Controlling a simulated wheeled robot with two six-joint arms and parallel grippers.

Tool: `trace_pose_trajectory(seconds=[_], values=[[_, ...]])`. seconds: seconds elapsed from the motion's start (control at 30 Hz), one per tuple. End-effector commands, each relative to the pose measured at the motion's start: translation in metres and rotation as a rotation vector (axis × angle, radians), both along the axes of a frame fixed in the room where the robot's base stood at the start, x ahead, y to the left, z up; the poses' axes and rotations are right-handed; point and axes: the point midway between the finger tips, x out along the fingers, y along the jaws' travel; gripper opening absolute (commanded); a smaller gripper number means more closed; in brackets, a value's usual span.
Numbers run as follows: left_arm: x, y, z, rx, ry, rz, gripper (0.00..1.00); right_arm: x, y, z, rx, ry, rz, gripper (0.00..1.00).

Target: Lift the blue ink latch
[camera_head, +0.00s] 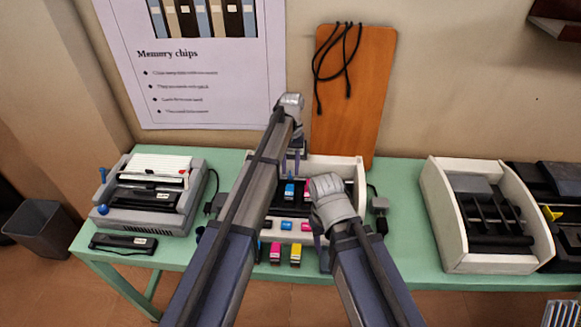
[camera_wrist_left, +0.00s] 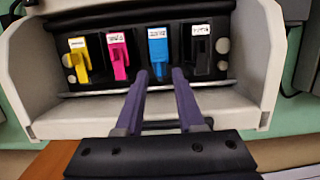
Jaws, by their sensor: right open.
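The blue ink latch (camera_head: 290,190) is in the white-sided printer's dark bay; the left wrist view shows it (camera_wrist_left: 158,47) between a magenta latch (camera_wrist_left: 118,53) and a black latch (camera_wrist_left: 200,48). My left gripper (camera_head: 293,162) is open at the printer's far side. In the left wrist view its two purple fingers (camera_wrist_left: 159,73) point at the blue latch, one to each side of its lower end, with nothing gripped. I cannot tell how deep they reach. My right gripper (camera_head: 322,245) is open at the printer's front right, its fingers partly hidden.
A yellow latch (camera_wrist_left: 79,58) is at the row's end. Blue (camera_head: 287,226) and pink pieces (camera_head: 306,226) sit on the printer's front, with magenta (camera_head: 275,252) and yellow cartridges (camera_head: 295,254) nearer. A grey printer (camera_head: 150,215) stands left, a white one (camera_head: 440,215) right. An orange board (camera_head: 350,110) leans behind.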

Motion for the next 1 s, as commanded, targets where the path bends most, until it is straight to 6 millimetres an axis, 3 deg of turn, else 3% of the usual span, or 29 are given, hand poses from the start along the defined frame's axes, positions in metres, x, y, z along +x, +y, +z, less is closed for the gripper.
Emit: trace_pose_trajectory(seconds=[0.27, 0.8, 1.0], values=[[0.002, 0.0, 0.009, 0.0, 0.0, 0.0, 0.38, 0.0, 0.0, 0.009, 0.0, 0.0, 0.0, 0.5], [0.016, 0.0, 0.072, 0.0, 0.0, 0.0, 0.38, 0.0, 0.0, 0.072, 0.0, 0.0, 0.002, 0.5], [0.018, 0.0, 0.077, 0.0, 0.0, 0.0, 0.38, 0.0, 0.0, 0.077, 0.0, 0.0, 0.002, 0.5]])
